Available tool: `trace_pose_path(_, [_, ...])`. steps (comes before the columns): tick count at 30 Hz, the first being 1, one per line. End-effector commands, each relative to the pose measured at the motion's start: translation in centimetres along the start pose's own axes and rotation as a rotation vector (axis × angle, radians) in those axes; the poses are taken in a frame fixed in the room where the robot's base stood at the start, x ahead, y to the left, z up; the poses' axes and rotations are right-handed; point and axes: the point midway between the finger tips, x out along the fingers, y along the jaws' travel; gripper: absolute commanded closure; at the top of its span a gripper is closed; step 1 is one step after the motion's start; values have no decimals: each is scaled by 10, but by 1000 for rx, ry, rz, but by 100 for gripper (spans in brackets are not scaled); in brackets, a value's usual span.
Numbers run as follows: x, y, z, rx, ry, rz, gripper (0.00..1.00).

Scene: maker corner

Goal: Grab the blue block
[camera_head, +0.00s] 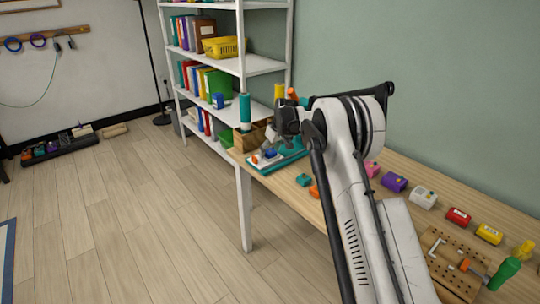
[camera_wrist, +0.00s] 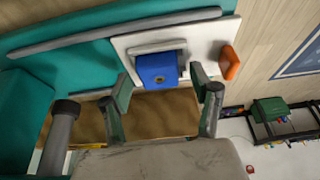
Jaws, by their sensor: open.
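A blue block (camera_wrist: 157,70) with a small dark round spot on its face rests at a white panel (camera_wrist: 195,42) on a teal base (camera_wrist: 75,60) in the wrist view. In the head view a blue piece (camera_head: 270,153) shows on the teal tray (camera_head: 288,161) at the far end of the bench. My gripper (camera_wrist: 165,93) is open, with its two fingers apart and nothing between the tips. The block appears framed between the fingertips, beyond them; the exact gap cannot be told. In the head view my gripper (camera_head: 272,138) is over the tray, partly hidden by my arm.
A teal cylinder (camera_head: 245,110) stands near my gripper. Another blue object (camera_head: 218,101) sits on the shelf unit (camera_head: 242,40). Several coloured blocks and a pegboard (camera_head: 440,265) occupy the near bench.

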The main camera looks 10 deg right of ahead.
Motion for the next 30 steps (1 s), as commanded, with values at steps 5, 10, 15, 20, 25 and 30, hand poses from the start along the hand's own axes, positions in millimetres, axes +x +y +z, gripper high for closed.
trace_pose_path(5, [0,0,0,0,0,0,41])
trace_pose_path(10, [0,0,0,0,0,0,64])
trace_pose_path(15, [0,0,0,0,0,0,87])
trace_pose_path(20, [0,0,0,0,0,0,95])
trace_pose_path(25, [-2,0,-1,0,0,0,95])
trace_pose_path(30, [-13,0,-5,0,0,0,95])
